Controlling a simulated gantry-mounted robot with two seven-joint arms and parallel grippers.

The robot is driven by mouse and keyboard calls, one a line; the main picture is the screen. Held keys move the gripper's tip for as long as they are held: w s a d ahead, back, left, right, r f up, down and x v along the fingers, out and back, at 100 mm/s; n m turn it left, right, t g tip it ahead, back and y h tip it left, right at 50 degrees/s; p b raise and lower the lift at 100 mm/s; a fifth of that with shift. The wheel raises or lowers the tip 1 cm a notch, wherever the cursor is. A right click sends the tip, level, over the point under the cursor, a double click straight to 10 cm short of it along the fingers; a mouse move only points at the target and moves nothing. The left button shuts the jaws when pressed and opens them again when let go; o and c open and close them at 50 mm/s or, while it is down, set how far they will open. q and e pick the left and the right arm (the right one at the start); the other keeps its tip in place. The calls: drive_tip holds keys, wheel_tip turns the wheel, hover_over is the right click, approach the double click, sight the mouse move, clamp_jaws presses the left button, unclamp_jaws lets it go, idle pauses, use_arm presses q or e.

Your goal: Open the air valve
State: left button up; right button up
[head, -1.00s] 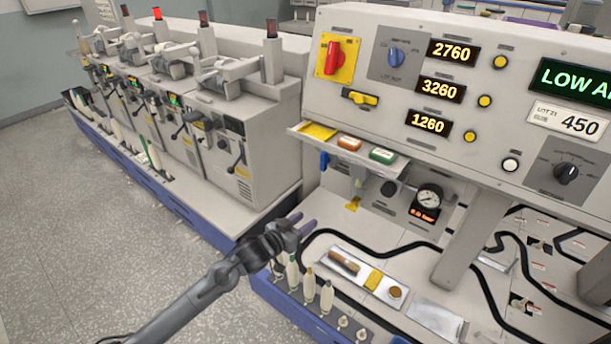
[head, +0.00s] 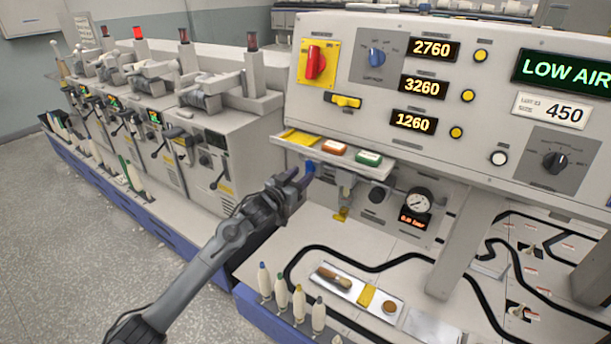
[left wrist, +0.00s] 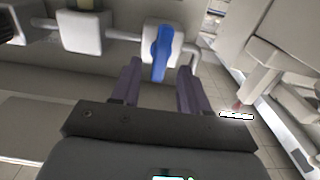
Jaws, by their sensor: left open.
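The air valve has a blue lever handle (left wrist: 162,53) on a white body in the left wrist view; in the head view the blue handle (head: 310,167) shows below the small shelf, partly hidden by my gripper. My left gripper (head: 299,176) is open just in front of it. In the left wrist view the open fingers (left wrist: 158,82) point at the handle, which lies between their tips in the picture; contact cannot be told. A round gauge (head: 418,203) and a display (head: 414,219) reading about 0.0 bar are right of the valve. My right gripper is not seen.
The shelf (head: 392,171) with yellow, red and green items juts out just above the gripper. A yellow-tipped fitting (head: 341,214) hangs to the right. A tray (head: 386,318) and several bobbins (head: 299,302) stand on the bench below. The panel reads LOW AIR (head: 566,71).

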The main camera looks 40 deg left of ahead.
sight(307, 170)
use_arm(q)
drive_tip(key=shift+w+a+b, duration=0.15)
drive_tip(key=shift+w+b, duration=0.2)
drive_tip(key=shift+w, duration=1.15)
clamp_jaws()
